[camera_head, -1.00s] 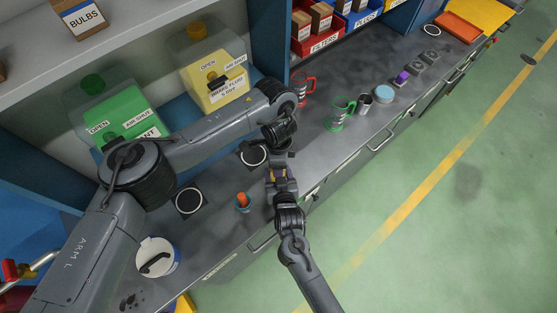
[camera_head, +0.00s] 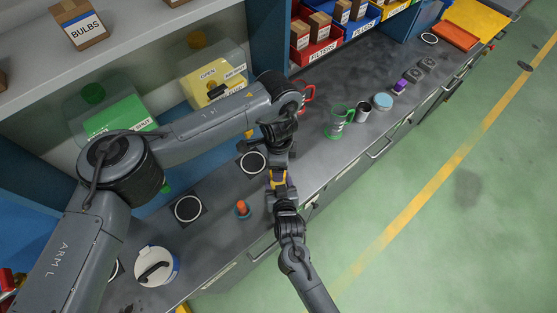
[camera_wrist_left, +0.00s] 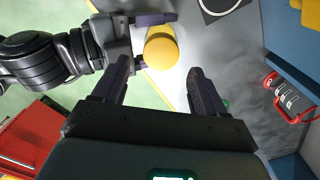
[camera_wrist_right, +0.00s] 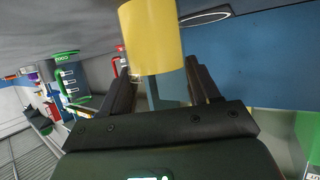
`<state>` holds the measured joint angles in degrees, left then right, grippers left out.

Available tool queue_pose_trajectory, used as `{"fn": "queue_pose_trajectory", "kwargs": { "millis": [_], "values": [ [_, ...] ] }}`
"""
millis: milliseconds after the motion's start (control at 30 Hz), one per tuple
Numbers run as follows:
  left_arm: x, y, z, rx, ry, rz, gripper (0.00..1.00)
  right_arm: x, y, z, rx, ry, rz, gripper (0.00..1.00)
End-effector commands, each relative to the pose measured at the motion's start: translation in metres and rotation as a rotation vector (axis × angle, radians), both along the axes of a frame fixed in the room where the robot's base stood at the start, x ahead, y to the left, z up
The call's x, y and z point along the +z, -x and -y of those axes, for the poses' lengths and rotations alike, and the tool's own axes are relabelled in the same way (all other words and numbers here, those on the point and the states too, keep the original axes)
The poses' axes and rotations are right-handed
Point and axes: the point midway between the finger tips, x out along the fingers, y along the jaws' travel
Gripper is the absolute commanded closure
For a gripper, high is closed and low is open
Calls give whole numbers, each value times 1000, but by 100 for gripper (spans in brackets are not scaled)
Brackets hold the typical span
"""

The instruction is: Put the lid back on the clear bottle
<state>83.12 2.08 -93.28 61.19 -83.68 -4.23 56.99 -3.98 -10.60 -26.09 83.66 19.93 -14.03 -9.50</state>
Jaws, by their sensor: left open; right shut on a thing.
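A yellow cylinder (camera_head: 279,179) is in my right gripper (camera_head: 279,187), over the front part of the counter. In the left wrist view the cylinder (camera_wrist_left: 162,50) shows its round end between the right gripper's fingers. In the right wrist view the cylinder (camera_wrist_right: 152,38) stands out beyond the fingers, with a narrow see-through part between them. I cannot tell whether lid and clear bottle are both there. My left gripper (camera_head: 278,156) is open and empty, close to the cylinder; in its wrist view the cylinder lies just beyond the open fingers (camera_wrist_left: 160,85).
A white tub (camera_head: 157,266) is at lower left. Large jugs (camera_head: 212,78) fill the shelf behind my left arm.

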Motion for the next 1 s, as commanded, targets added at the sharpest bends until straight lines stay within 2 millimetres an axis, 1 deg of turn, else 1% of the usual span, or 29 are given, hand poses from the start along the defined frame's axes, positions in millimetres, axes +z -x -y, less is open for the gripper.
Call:
{"fn": "queue_pose_trajectory", "kwargs": {
  "millis": [133,267,500,700,867,900,1000],
  "values": [
    [0,1,0,99,2,-4,28,-1,1,-1,2,0,-2,100],
    [0,3,2,271,6,-15,28,0,1,-1,2,-1,-1,100],
    [1,10,4,677,1,-41,28,0,0,-1,2,-1,-1,100],
    [9,11,4,968,-7,-46,28,0,0,-1,2,-1,0,100],
    [18,9,3,1116,-10,-35,28,0,0,-1,2,-1,0,100],
    [25,6,1,1126,-8,-22,28,0,0,-1,2,-1,0,100],
    [32,0,-1,1119,-4,-3,28,0,0,-1,2,-1,0,100]
  ]
}}
